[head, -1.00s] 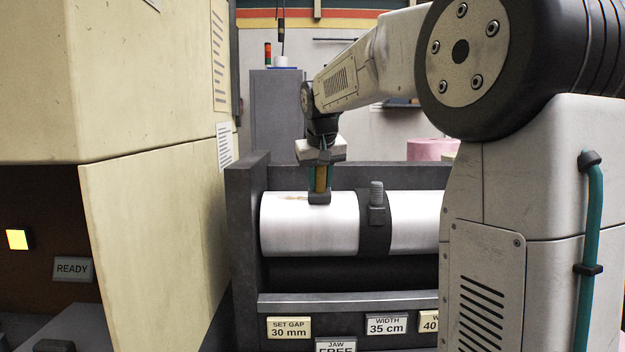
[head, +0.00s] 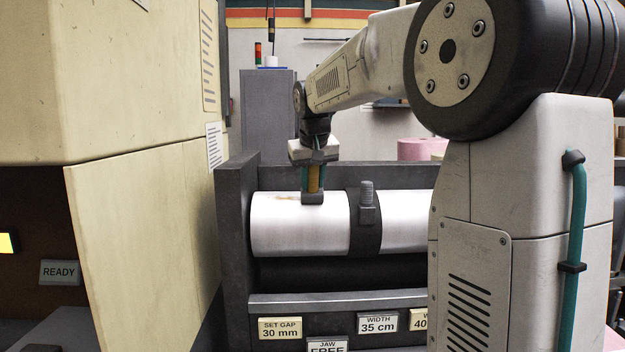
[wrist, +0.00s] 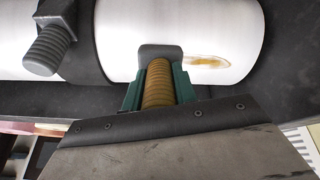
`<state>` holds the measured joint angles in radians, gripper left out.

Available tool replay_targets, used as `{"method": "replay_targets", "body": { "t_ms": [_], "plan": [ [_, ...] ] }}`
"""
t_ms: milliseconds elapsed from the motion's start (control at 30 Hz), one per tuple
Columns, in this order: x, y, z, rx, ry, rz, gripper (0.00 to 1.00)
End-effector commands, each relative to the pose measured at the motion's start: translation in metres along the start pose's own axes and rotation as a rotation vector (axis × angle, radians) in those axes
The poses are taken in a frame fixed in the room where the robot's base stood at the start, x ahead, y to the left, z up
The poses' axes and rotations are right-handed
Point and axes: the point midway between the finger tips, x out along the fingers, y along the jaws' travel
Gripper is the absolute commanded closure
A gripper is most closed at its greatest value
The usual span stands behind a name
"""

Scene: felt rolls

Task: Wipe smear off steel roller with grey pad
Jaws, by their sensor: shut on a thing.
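The steel roller (head: 278,238) lies level across the dark machine and also shows in the wrist view (wrist: 120,20). A brown-orange smear (head: 283,197) is on its upper left part; in the wrist view the smear (wrist: 210,62) shows just right of the pad. The grey pad (head: 312,199) rests against the top of the roller, right beside the smear; in the wrist view its grey end (wrist: 160,52) appears to touch the steel. My gripper (head: 315,178) is shut on the pad's ribbed tan handle (wrist: 158,85), between green fingers. The pad's underside is hidden.
A dark collar with a bolt (head: 366,200) wraps the roller to the right of the pad. A dark end wall (head: 235,230) stands at the roller's left. A large cream cabinet (head: 150,230) fills the left side. Pink rolls (head: 415,149) are behind.

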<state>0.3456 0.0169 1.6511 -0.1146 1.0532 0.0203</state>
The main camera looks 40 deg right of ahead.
Motion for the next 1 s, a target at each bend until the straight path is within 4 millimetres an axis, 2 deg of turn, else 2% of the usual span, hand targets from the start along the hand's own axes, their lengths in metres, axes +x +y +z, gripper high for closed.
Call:
{"method": "replay_targets", "body": {
  "t_ms": [367,800,1000],
  "plan": [
    [0.002,0.01,0.003,0.005,-0.006,0.005,0.95],
    [-0.001,0.038,0.01,0.004,-0.005,0.005,0.95],
    [-0.001,0.041,0.011,0.001,-0.003,0.004,0.95]
  ]
}}
